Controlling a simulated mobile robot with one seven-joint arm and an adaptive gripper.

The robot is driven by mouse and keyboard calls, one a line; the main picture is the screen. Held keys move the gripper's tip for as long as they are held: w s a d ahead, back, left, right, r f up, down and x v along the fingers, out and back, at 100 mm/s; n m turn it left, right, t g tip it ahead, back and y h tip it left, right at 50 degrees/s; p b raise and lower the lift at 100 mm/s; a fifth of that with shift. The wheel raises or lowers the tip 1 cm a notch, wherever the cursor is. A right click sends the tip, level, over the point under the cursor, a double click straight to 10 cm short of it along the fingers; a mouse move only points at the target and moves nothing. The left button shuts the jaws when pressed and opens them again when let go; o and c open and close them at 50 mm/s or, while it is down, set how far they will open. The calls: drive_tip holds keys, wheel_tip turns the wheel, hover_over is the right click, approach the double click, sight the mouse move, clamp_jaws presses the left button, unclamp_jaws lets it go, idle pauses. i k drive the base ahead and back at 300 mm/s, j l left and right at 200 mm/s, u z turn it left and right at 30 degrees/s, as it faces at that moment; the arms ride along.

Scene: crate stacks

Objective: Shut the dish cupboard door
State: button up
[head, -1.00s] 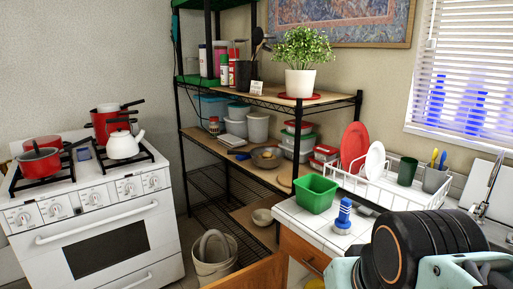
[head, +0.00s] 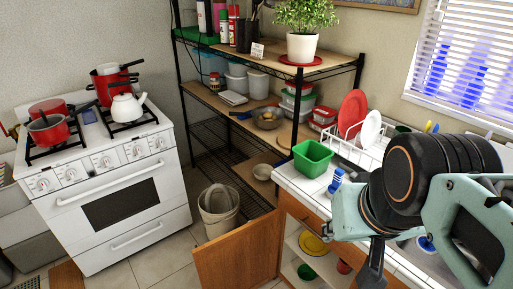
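The wooden cupboard door (head: 238,252) stands open at the bottom middle of the head view, swung out to the left of the counter. Behind it the cupboard (head: 291,243) shows pale shelves. A yellow plate (head: 314,244), a green bowl (head: 306,272) and a red cup (head: 343,267) sit inside. My arm reaches in from the right, over the counter. A dark part of my gripper (head: 371,266) points down at the right of the cupboard opening, apart from the door. Its fingertips are not clearly seen, so its opening cannot be told.
The tiled counter (head: 300,190) carries a green tub (head: 312,158), a blue-topped brush (head: 335,183) and a white dish rack (head: 345,147). A white stove (head: 120,200) stands left. A bin (head: 218,210) stands behind the door, by the wire shelf. Tiled floor is free between stove and door.

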sight(245, 256)
drive_tip(key=j+z, duration=0.1)
drive_tip(key=z, duration=0.55)
drive_tip(key=j+z, duration=0.15)
drive_tip(key=z, duration=0.2)
drive_tip(key=j+z, duration=0.6)
drive_tip(key=j, duration=0.15)
drive_tip(key=k+j+z, duration=0.15)
drive_tip(key=j, duration=0.25)
drive_tip(key=k+j+z, duration=0.1)
drive_tip(key=j, duration=0.25)
drive_tip(key=k+j+z, duration=0.15)
drive_tip(key=j, duration=0.2)
drive_tip(key=k+j+z, duration=0.1)
drive_tip(key=j, duration=0.25)
drive_tip(key=k+j, duration=0.2)
drive_tip(key=j, duration=0.15)
drive_tip(key=k+j, duration=0.15)
drive_tip(key=j, duration=0.2)
drive_tip(key=k+j, duration=0.2)
drive_tip(key=j, duration=0.15)
drive_tip(key=k+j, duration=0.2)
drive_tip(key=j, duration=0.15)
drive_tip(key=i, duration=0.2)
drive_tip(key=l+z, duration=0.05)
